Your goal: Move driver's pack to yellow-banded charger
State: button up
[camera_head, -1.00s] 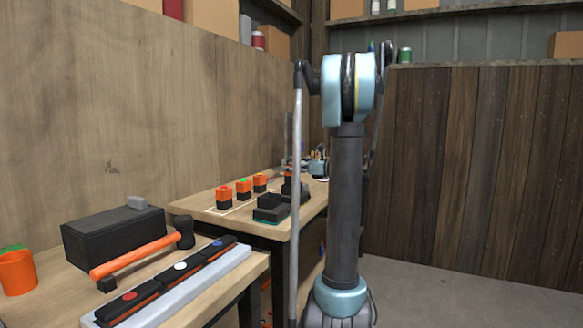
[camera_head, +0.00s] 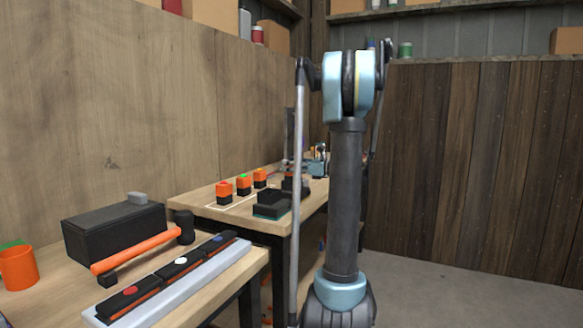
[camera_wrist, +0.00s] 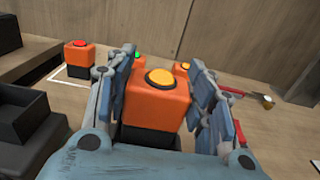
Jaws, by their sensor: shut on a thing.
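My gripper (camera_wrist: 162,68) is shut on an orange pack (camera_wrist: 158,104) with a black lower part and a yellow-orange button on top. The pack sits upright between the two blue-grey fingers. Its bottom is hidden by my gripper, so I cannot tell whether it touches anything. In the head view my gripper (camera_head: 318,165) is small, at the far end of the back bench. A black charger with an empty-looking recess (camera_wrist: 28,118) is at the left of the wrist view. The near charger (camera_head: 271,206) shows a teal base edge in the head view. I cannot make out a yellow band.
A red-button pack (camera_head: 223,191), a green-button pack (camera_head: 243,186) and an orange-button pack (camera_head: 260,178) stand along the back bench (camera_head: 195,205). The front bench holds a hammer (camera_head: 140,249), a black box (camera_head: 112,232), a long tray (camera_head: 195,283) and an orange cup (camera_head: 18,268).

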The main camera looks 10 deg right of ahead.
jog(key=shift+f, duration=0.85)
jog(key=o, duration=1.3)
jog(key=shift+o, duration=0.2)
jog(key=v, duration=1.1)
jog(key=shift+s+d, duration=0.25)
jog(key=shift+d, duration=0.1)
jog(key=shift+s, duration=0.1)
